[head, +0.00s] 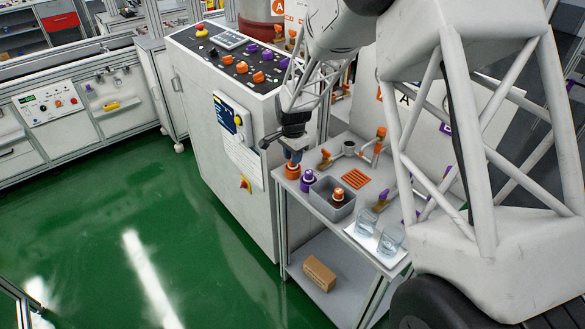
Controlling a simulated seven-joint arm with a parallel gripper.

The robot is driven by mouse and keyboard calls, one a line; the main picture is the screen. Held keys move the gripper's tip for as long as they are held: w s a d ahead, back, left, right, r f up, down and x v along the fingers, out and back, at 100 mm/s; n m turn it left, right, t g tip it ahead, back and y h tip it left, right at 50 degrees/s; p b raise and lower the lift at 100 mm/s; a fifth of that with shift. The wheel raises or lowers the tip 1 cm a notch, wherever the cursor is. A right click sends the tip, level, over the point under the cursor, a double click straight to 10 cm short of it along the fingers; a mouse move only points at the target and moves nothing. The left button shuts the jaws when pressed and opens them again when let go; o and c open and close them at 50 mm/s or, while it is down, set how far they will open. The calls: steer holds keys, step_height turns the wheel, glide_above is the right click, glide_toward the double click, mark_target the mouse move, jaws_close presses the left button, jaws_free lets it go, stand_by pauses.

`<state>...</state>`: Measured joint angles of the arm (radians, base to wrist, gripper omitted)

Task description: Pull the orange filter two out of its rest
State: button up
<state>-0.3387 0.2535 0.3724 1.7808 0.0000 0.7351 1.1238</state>
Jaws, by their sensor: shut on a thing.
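My gripper (294,158) points down over the left edge of the small grey table. It is shut on an orange filter (292,171), whose lower orange part shows just below the fingers. A purple filter (308,177) stands close to its right. Another orange filter with a white part (338,195) sits in a grey open box (322,205). No number is readable on either orange filter. The rest under the held filter is hidden, and I cannot tell whether the filter is still seated or lifted.
The table (291,187) also bears an orange slotted grate (356,178) and clear glass beakers (390,239) on a white tray. Orange-handled valves and pipes stand behind. A tall white cabinet (225,125) with a button panel rises at left. A cardboard box (319,273) lies on the lower shelf.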

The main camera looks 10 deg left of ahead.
steer(key=shift+r, duration=2.45)
stand_by(0.5)
steer(key=shift+r, duration=1.25)
steer(key=shift+r, duration=0.3)
step_height(320, 180, up, 6)
steer(key=shift+r, duration=0.25)
stand_by(0.9)
steer(key=shift+w, duration=0.1)
stand_by(0.4)
